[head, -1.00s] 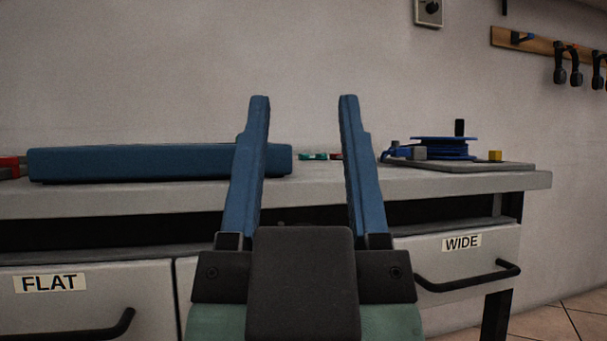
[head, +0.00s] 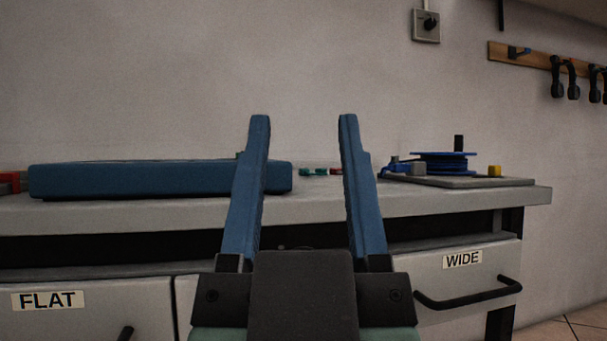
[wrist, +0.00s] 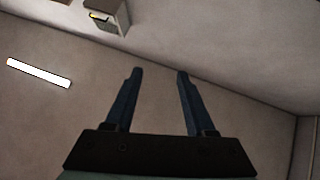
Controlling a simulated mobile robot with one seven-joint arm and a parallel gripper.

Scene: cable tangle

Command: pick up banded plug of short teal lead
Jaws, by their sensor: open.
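My gripper (head: 303,118) is open and empty, its two blue fingers pointing up in front of the bench in the head view. No cable of a short teal lead can be made out. The gripper is apart from everything.
A long blue block (head: 130,180) lies along the bench's left (head: 440,199). A grey board (head: 480,182) with a blue reel (head: 443,162) and a yellow block (head: 494,171) stands at the right. Drawer handles (head: 470,297) stick out in front. Headsets hang on a wall rail (head: 535,54).

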